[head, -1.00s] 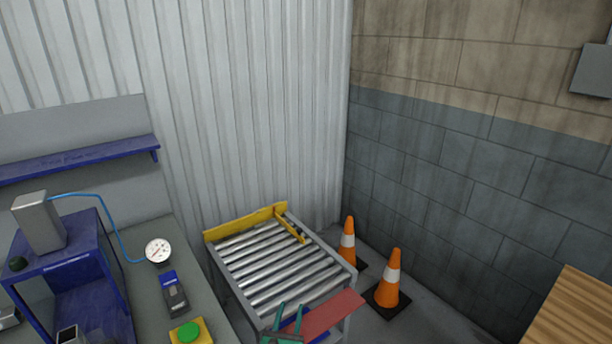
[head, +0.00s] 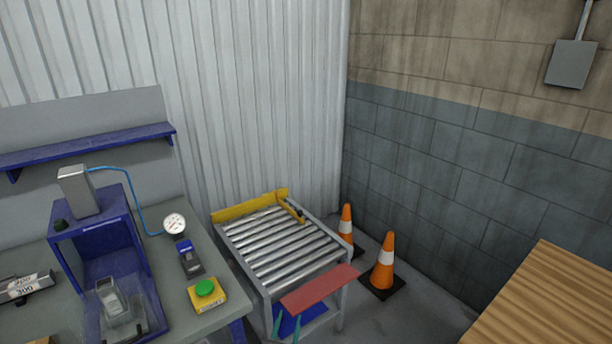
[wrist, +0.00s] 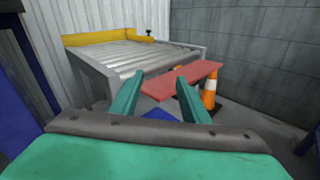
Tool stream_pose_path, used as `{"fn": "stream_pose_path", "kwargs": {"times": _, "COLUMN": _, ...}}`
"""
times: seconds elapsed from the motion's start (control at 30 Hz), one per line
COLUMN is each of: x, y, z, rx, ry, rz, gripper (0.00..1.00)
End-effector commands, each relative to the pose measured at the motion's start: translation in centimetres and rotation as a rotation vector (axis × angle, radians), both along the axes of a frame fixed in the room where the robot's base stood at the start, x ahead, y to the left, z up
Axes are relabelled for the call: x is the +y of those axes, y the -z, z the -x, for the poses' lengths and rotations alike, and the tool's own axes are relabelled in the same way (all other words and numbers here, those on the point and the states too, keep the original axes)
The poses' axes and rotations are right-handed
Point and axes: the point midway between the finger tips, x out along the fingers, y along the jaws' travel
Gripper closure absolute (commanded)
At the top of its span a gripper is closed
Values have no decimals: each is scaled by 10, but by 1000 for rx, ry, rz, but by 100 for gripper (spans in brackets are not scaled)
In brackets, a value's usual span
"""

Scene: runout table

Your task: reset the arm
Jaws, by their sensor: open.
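My gripper (wrist: 160,80) shows its two teal fingers in the wrist view, spread apart with nothing held between them. In the head view only the teal fingers (head: 287,326) show at the bottom edge, just below the red plate (head: 320,289) at the front end of the roller table (head: 280,246). In the wrist view the red plate (wrist: 181,80) lies beyond the fingertips, and the right finger overlaps its near edge. I cannot tell whether they touch. The rollers are bare.
Two orange cones (head: 385,262) stand right of the roller table. Left is a bench (head: 215,322) with a blue frame (head: 103,222), a gauge (head: 174,223) and a green button box (head: 206,295). A wooden top (head: 550,300) is at lower right. A blue panel (head: 290,320) shows under the red plate.

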Motion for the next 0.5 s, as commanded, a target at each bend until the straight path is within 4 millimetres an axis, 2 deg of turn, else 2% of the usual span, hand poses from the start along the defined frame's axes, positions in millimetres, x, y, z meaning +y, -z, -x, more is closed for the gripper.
{"fn": "stream_pose_path", "kwargs": {"times": 0.27, "x": 9, "y": 35, "z": 50, "rx": 48, "ry": 4, "rz": -241, "gripper": 58}}
{"fn": "stream_pose_path", "kwargs": {"times": 0.37, "x": 14, "y": 50, "z": 77, "rx": 71, "ry": 10, "rz": -368, "gripper": 58}}
{"fn": "stream_pose_path", "kwargs": {"times": 0.5, "x": 21, "y": 73, "z": 130, "rx": 107, "ry": 30, "rz": -610, "gripper": 58}}
